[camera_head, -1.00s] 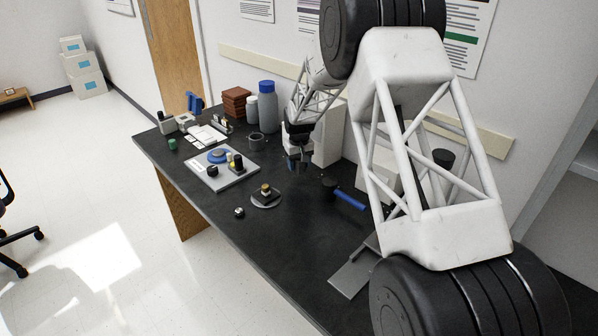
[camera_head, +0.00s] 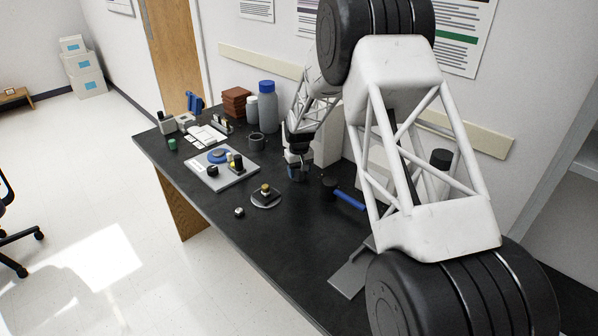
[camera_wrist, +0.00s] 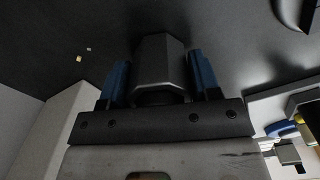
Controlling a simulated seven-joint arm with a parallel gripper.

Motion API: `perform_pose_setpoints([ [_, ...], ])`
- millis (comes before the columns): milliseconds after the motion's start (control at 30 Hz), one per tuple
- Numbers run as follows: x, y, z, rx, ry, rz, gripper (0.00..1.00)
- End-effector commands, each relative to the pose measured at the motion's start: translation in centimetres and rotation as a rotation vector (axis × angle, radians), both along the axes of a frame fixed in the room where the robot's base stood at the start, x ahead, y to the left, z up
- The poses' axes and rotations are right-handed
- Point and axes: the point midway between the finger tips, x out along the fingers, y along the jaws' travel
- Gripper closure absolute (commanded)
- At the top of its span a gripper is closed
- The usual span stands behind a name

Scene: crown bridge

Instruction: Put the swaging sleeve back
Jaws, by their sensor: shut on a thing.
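My gripper (camera_head: 298,174) is over the middle of the dark bench, right of a round grey plate. In the wrist view its two blue fingers (camera_wrist: 160,82) are shut on a dark grey faceted piece (camera_wrist: 158,58), which looks like the swaging sleeve, though I cannot be sure. The piece sits between the fingers, its lower part hidden by the gripper body. In the head view the held piece is too small and dark to make out. Whether it touches the bench I cannot tell.
A grey board (camera_head: 240,179) with a blue ring and black knobs lies to the left. The round plate (camera_head: 266,205) carries a small brass-topped block. A small silver part (camera_head: 239,212) lies near the front edge. A blue-handled tool (camera_head: 350,199) lies right. Bottles (camera_head: 267,108) stand behind.

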Motion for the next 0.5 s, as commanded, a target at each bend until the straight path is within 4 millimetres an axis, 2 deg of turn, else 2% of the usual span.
perform_pose_setpoints([
  [133, 0.03, 0.0, -0.22, 0.0, -0.001, 0.0, 0.83],
  [167, 0.01, 0.0, -0.27, 0.0, 0.0, 0.0, 0.4],
  [300, 0.01, 0.0, -0.25, 0.0, 0.0, 0.0, 0.19],
  [500, 0.0, -0.01, -0.25, 0.0, 0.0, 0.0, 0.18],
])
